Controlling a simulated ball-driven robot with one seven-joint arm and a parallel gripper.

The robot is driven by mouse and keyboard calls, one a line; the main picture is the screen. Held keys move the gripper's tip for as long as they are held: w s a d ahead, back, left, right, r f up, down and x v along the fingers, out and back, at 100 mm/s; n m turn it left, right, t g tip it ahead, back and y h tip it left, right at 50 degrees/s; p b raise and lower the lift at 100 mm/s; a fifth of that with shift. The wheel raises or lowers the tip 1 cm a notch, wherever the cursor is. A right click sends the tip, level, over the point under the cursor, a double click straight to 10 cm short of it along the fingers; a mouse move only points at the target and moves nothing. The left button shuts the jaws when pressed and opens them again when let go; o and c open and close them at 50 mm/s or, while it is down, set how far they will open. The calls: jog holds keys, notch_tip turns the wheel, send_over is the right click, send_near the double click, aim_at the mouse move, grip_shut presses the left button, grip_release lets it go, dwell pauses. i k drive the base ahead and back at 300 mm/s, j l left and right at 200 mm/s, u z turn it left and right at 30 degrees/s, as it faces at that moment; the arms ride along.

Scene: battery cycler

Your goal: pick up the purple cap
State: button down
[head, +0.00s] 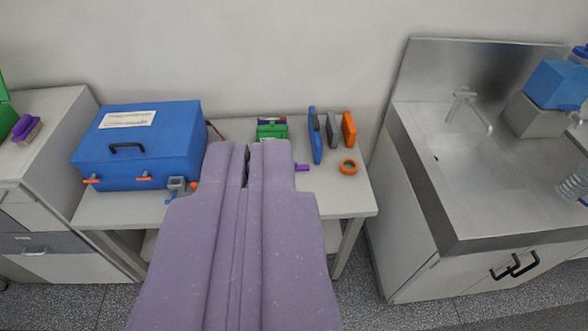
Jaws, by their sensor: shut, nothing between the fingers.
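A small purple piece (302,167), likely the purple cap, lies on the white table (350,200). It shows just right of my gripper's right finger, and part of it may be hidden behind that finger. My gripper (248,165) reaches up the middle of the view over the table. Its two lilac fingers are shut with nothing held between them. Another purple object (25,127) with a pale underside sits on the cabinet at far left.
A blue case (139,146) stands on the table's left. A green item (272,130) is behind my gripper. Blue (314,135), grey (331,130) and orange (348,129) upright plates stand right of it, with an orange ring (348,167) in front. A steel sink (470,160) is further right.

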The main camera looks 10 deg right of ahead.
aim_at(296, 167)
jog(key=i+l+u, duration=0.35)
jog(key=i, duration=0.4)
jog(key=i+l+u, duration=0.35)
jog(key=i, duration=0.4)
jog(key=i+l+u, duration=0.35)
jog(key=i+l, duration=0.3)
jog(key=l, duration=0.15)
